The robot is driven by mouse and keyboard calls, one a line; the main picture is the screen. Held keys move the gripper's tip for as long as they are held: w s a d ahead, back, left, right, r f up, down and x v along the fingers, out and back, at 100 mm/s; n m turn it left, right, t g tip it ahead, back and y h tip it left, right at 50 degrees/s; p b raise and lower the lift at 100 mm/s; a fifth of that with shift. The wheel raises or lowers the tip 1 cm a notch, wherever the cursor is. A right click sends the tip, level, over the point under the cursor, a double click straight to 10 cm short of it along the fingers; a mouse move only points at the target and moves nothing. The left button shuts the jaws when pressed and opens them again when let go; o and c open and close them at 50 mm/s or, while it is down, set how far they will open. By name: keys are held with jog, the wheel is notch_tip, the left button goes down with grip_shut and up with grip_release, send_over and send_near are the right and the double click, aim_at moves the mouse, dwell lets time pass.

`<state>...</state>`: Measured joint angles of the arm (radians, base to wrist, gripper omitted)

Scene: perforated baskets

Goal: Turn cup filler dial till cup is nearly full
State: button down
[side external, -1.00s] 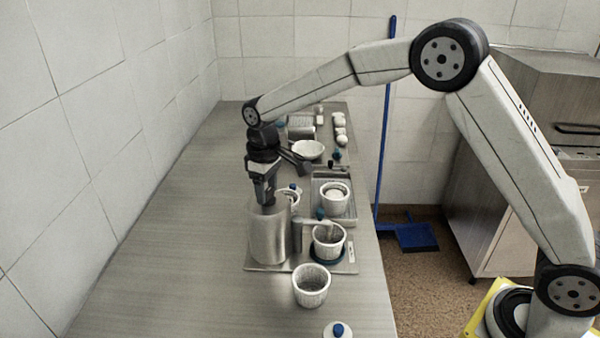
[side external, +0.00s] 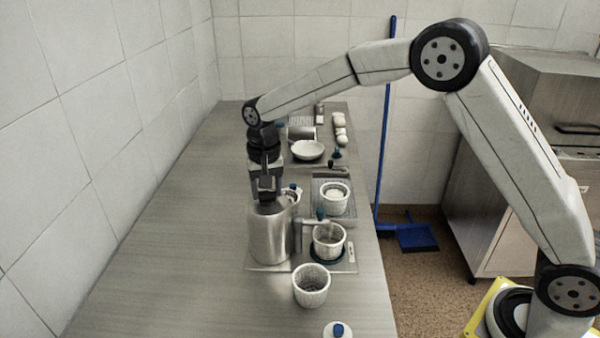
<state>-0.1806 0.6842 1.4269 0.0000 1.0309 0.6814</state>
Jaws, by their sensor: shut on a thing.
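The cup filler is a metal cylinder (side external: 270,236) on a flat metal base with a spout to its right. My gripper (side external: 267,203) points straight down at the top of the cylinder. It is shut on the dial there, which my fingers hide. A white ribbed, perforated cup (side external: 328,247) stands upright under the spout on a dark blue round rest (side external: 326,260). Grey contents show inside the cup, but their exact level is hard to tell. A blue knob (side external: 320,213) sits by the spout.
Another white ribbed cup (side external: 311,287) stands in front of the filler. A metal tray (side external: 347,213) behind it holds a white cup (side external: 333,198). A white bowl (side external: 307,150) lies further back. A blue-knobbed lid (side external: 338,330) is at the front edge. The counter's left side is clear.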

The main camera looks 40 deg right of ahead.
aim_at(268, 191)
jog(key=shift+m, duration=0.5)
jog(key=shift+c, duration=0.4)
grip_release()
jog(key=shift+r, duration=0.15)
jog(key=shift+r, duration=3.85)
jog(key=shift+s+f, duration=0.1)
